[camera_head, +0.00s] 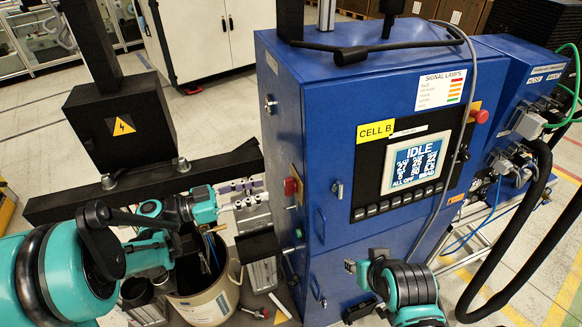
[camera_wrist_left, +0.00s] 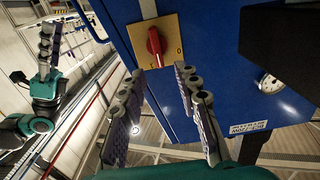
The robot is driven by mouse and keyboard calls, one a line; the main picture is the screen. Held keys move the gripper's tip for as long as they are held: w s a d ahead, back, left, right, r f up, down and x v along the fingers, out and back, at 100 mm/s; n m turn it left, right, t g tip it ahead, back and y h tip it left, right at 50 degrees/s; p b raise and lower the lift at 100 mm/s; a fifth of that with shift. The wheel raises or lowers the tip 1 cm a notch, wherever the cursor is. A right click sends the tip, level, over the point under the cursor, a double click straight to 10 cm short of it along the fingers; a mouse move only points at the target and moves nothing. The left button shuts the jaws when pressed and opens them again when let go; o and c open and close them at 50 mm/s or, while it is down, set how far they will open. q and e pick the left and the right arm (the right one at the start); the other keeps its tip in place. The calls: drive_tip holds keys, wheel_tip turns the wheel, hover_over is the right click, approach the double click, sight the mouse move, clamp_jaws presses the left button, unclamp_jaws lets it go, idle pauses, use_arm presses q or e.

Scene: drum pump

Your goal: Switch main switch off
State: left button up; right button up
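The main switch is a red rotary knob on a yellow plate (camera_head: 292,187), on the left side wall of the blue cabinet. In the left wrist view the red knob (camera_wrist_left: 155,46) stands lengthwise, roughly up and down in the picture, with an "O" mark to its right. My left gripper (camera_head: 238,205) is open and empty, left of the switch. In the left wrist view its two fingertips (camera_wrist_left: 158,73) sit apart just below the knob, not around it. My right gripper (camera_wrist_left: 50,35) shows small at the left of that view; its finger gap is unclear.
The cabinet panel has a screen reading IDLE (camera_head: 413,164) and a red push button (camera_head: 479,116). A bucket (camera_head: 206,300) stands beneath my left gripper. A dark box with a yellow warning sign (camera_head: 122,127) stands behind my left arm.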

sight(289, 187)
use_arm(q)
drive_tip(key=x, duration=0.7)
drive_tip(key=shift+d+b, duration=0.25)
drive_tip(key=shift+b, duration=0.05)
clamp_jaws()
